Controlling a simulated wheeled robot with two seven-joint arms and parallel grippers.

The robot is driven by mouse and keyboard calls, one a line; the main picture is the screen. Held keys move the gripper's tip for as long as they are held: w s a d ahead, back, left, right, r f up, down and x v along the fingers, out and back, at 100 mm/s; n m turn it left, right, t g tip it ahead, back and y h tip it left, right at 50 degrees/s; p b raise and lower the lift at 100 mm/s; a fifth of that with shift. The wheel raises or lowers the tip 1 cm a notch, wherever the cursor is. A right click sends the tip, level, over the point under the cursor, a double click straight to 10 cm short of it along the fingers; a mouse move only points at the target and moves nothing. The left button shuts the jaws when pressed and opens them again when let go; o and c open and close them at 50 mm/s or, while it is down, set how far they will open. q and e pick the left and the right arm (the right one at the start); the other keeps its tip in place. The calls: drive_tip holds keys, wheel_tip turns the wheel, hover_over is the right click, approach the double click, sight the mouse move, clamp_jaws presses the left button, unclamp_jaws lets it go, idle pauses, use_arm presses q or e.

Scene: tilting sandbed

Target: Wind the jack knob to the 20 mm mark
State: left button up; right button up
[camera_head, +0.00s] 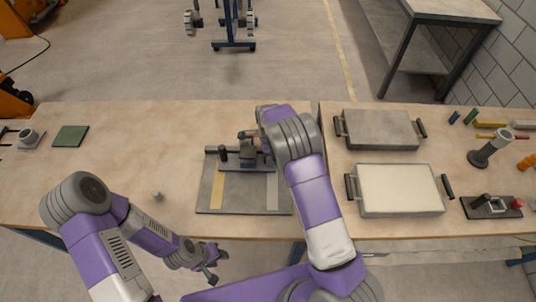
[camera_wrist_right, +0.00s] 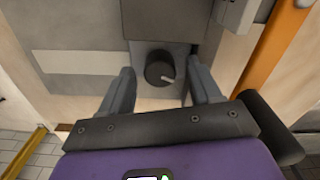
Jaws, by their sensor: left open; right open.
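The jack (camera_head: 245,161) stands on the grey sandbed board (camera_head: 205,192) in mid-table, partly hidden by my right arm in the head view. In the right wrist view, a round dark knob (camera_wrist_right: 159,68) with a small pale handle lies between the fingers of my right gripper (camera_wrist_right: 161,76). The fingers are apart, with a visible gap on each side of the knob. My left gripper (camera_head: 217,267) is open and empty, low at the table's front edge, away from the jack. No scale or 20 mm mark can be read in either view.
Two trays stand right of the board: a grey one (camera_head: 349,116) behind and a cream-filled one (camera_head: 361,210) in front. A green square (camera_head: 71,136) lies far left. The table between is clear.

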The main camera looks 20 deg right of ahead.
wheel_tip(320, 180, up, 7)
drive_tip(key=shift+r+p, duration=0.15)
drive_tip(key=shift+p, duration=0.25)
idle(0.4)
